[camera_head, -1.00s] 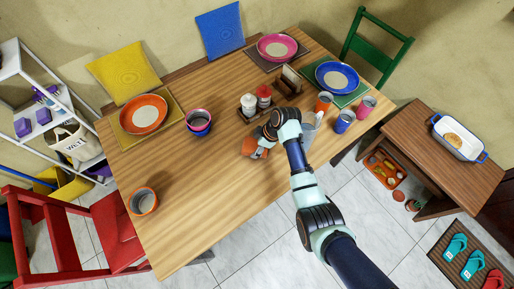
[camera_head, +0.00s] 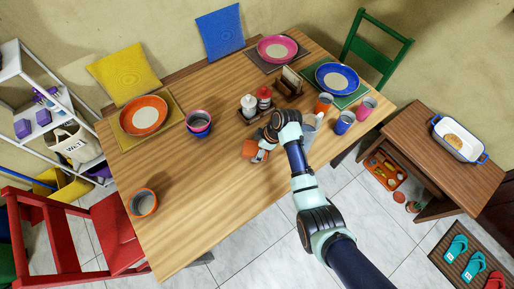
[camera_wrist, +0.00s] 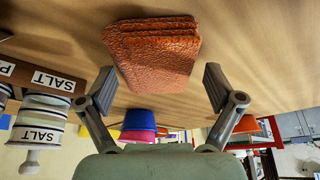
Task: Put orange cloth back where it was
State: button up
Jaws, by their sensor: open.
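The orange cloth (camera_wrist: 152,50) is folded in a thick stack and lies on the wooden table. In the wrist view it is ahead of my gripper (camera_wrist: 158,88), whose two fingers are spread wide with nothing between the tips. In the head view the orange cloth (camera_head: 249,149) shows just left of my gripper (camera_head: 261,154), near the table's middle, and is partly hidden by it. Whether a finger touches the cloth cannot be told.
A caddy with salt and pepper shakers (camera_head: 256,104) stands close behind my gripper. A pitcher (camera_head: 310,128) and several cups stand to the right. Stacked bowls (camera_head: 199,122) are to the left.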

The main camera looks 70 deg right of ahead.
jog(key=p+v, duration=0.3)
jog(key=v, duration=0.8)
jog(key=shift+r, duration=0.15)
jog(key=w+a+r+t+h, duration=0.1)
jog(key=w+a+r, duration=0.4)
jog(key=a, duration=0.4)
jog(key=w+a+r+m+t+h, duration=0.1)
jog(key=w+a+r+t, duration=0.1)
jog(key=w+a+r, duration=0.5)
jog(key=w+a+r+t, duration=0.1)
jog(key=w+a, duration=0.4)
jog(key=a, duration=0.6)
jog(key=s+a+r+t, duration=0.1)
jog(key=a+r+t, duration=0.1)
jog(key=a+r, duration=0.2)
jog(key=s+a+r+m+t+y, duration=0.1)
jog(key=a+r, duration=0.4)
jog(key=a, duration=0.5)
jog(key=shift+s+a+r+t, duration=0.15)
jog(key=shift+s+r+t, duration=0.15)
jog(key=shift+s+t, duration=0.35)
